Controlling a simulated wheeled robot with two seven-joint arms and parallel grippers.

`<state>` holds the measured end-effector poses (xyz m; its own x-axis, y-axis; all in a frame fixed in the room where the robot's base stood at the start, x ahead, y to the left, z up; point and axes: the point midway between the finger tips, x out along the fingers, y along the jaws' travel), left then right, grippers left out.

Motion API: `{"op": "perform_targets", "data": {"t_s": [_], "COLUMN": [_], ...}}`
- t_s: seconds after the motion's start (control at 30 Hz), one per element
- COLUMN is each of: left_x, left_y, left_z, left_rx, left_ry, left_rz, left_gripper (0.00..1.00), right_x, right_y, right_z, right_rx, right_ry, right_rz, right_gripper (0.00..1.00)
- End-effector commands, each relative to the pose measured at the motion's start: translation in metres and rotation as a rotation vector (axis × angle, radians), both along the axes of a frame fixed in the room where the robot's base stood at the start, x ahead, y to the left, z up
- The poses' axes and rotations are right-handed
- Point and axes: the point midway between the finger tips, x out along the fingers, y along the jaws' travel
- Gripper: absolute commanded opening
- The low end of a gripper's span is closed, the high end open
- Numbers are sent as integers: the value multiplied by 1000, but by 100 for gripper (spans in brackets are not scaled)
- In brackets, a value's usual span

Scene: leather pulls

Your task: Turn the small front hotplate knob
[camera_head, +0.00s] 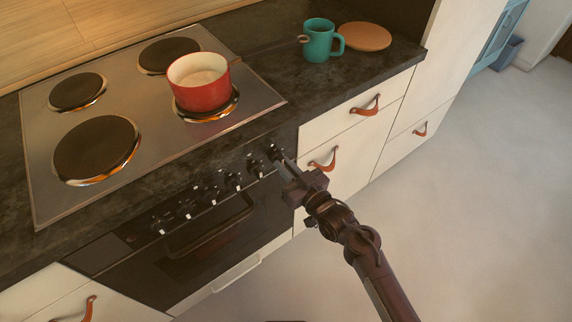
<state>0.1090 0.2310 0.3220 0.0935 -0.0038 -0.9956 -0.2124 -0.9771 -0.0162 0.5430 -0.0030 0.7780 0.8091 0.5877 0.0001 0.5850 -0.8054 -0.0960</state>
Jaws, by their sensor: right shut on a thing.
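A row of several dark knobs with white marks runs along the oven's front panel below the counter edge. The knob at the right end of the row (274,152) is at the tips of my right gripper (279,160). The gripper is shut on this knob, and its fingers partly hide it. Other knobs, such as the one just to the left (255,167), stand free. The hotplates lie on the steel hob; the small front hotplate (205,106) is mostly hidden under a red pot. My left gripper is not in view.
The red pot (199,88) stands on the hob (140,150). A teal mug (319,42) and a round wooden board (364,36) are on the dark counter. Drawers with leather pulls (366,107) are right of the oven. The floor (470,200) at right is clear.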

Motion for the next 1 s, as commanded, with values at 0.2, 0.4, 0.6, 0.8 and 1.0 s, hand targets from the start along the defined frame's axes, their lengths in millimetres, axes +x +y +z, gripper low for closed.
{"op": "perform_targets", "data": {"t_s": [0.2,0.4,0.6,0.8,1.0], "left_x": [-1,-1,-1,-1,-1], "left_y": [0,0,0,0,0], "left_z": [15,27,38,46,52], "left_rx": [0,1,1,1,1], "left_ry": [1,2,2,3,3], "left_rz": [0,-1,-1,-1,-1], "left_gripper": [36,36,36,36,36], "right_x": [0,1,1,2,2], "right_y": [-1,-1,-2,-2,-2], "right_z": [3,3,1,1,0], "right_rx": [134,287,440,574,676], "right_ry": [98,210,322,417,492], "right_rz": [-1,-1,-2,-2,-1], "right_gripper": [0,0,0,0,0]}}
